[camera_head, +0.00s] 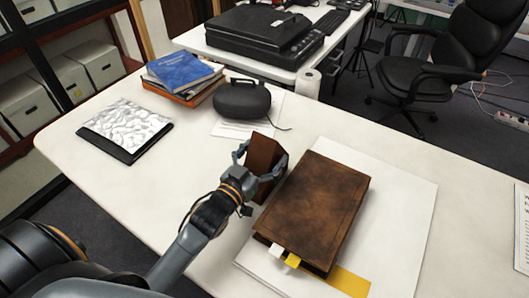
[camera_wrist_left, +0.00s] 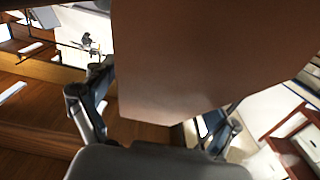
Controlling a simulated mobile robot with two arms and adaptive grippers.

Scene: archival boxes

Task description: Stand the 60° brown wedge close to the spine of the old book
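The brown wedge (camera_head: 264,152) is held by my left gripper (camera_head: 261,164), with one finger on each side of it. It stands up beside the upper left edge of the old book, with little or no gap visible. In the left wrist view the wedge (camera_wrist_left: 200,60) fills the upper middle, between the gripper's fingers (camera_wrist_left: 155,112). The old brown book (camera_head: 320,205) lies flat, its long left side facing the wedge. Whether the wedge's underside touches the table is hidden by the gripper. My right gripper is not in view.
The book lies on a white board (camera_head: 400,235), with a yellow strip (camera_head: 347,281) and white tabs at its near end. A dark grey rounded device (camera_head: 242,100) stands behind the wedge. A book stack (camera_head: 182,75) and a silver-patterned item (camera_head: 125,127) lie left. Bare table lies left of the gripper.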

